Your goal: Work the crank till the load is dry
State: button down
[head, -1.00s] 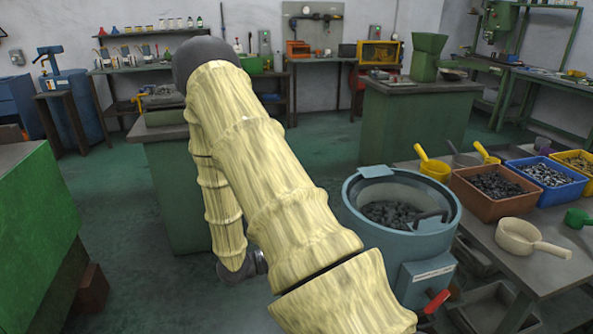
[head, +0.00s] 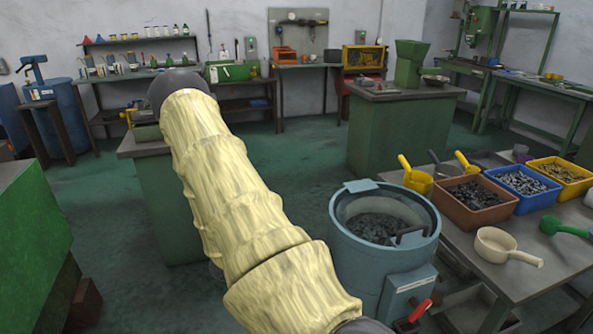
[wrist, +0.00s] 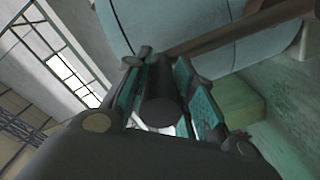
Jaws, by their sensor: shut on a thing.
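A round blue-grey drum machine (head: 345,265) stands right of my arm in the head view. A load of dark small parts (head: 373,228) lies inside its open top; whether it is wet cannot be told. In the wrist view my gripper (wrist: 160,72) is shut on a dark cylindrical crank grip (wrist: 158,105), with teal pads on both sides. A brown bar (wrist: 235,32), probably the crank arm, runs by the blue drum side in that view. My arm hides the gripper and crank in the head view.
A red lever (head: 420,310) sticks out at the drum's lower front. A table at right holds an orange bin (head: 470,212), a blue bin (head: 522,205) and a cream scoop (head: 495,245). A green cabinet (head: 35,250) stands at left.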

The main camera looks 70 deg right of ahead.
jog(key=shift+w+d, duration=0.15)
jog(key=shift+w, duration=0.05)
jog(key=c, duration=1.2)
grip_release()
jog(key=shift+o, duration=0.2)
jog(key=v, duration=1.2)
